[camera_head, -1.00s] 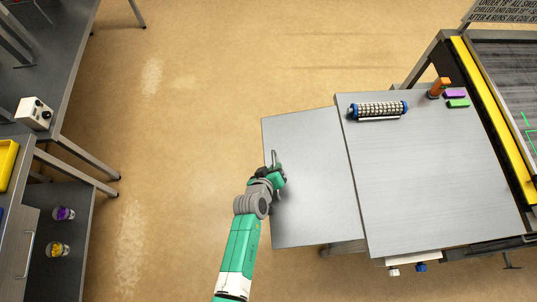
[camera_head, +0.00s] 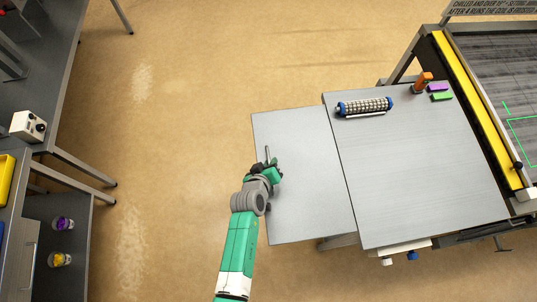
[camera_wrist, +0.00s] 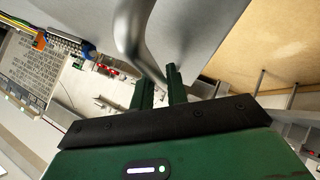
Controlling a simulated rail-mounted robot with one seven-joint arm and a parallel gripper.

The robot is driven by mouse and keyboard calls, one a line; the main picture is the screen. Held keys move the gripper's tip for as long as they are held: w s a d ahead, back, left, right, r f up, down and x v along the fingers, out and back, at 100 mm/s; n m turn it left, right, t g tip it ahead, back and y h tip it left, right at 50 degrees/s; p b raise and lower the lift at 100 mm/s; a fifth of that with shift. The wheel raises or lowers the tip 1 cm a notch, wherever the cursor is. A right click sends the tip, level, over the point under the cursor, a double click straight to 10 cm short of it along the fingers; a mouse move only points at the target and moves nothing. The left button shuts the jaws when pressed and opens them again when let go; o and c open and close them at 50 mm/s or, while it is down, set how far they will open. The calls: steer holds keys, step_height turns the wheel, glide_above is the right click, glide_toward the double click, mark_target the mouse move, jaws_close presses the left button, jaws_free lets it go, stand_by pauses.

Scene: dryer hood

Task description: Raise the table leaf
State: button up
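The table leaf (camera_head: 305,185) is a flat grey panel along the left side of the worktable (camera_head: 425,180). It looks lower than the tabletop, whose edge overlaps it; its exact tilt is hard to tell. A bent metal handle (camera_wrist: 128,35) runs across the wrist view below the grey panel, down to my fingers. My gripper (camera_wrist: 160,88) has its two dark green fingers close on either side of the handle, apparently closed on it. In the head view my gripper (camera_head: 270,167) is at the leaf's left part, with my arm hiding some of its left edge.
On the worktable lie a blue-ended roller (camera_head: 364,106), an orange object (camera_head: 421,83), and purple (camera_head: 438,87) and green (camera_head: 441,97) blocks. A yellow-edged conveyor (camera_head: 480,105) stands right. A grey bench (camera_head: 45,90) stands left, with open floor (camera_head: 185,110) between.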

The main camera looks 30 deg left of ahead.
steer(key=o, duration=0.3)
steer(key=shift+w+d, duration=0.15)
steer(key=v, duration=0.8)
steer(key=shift+p, duration=0.4)
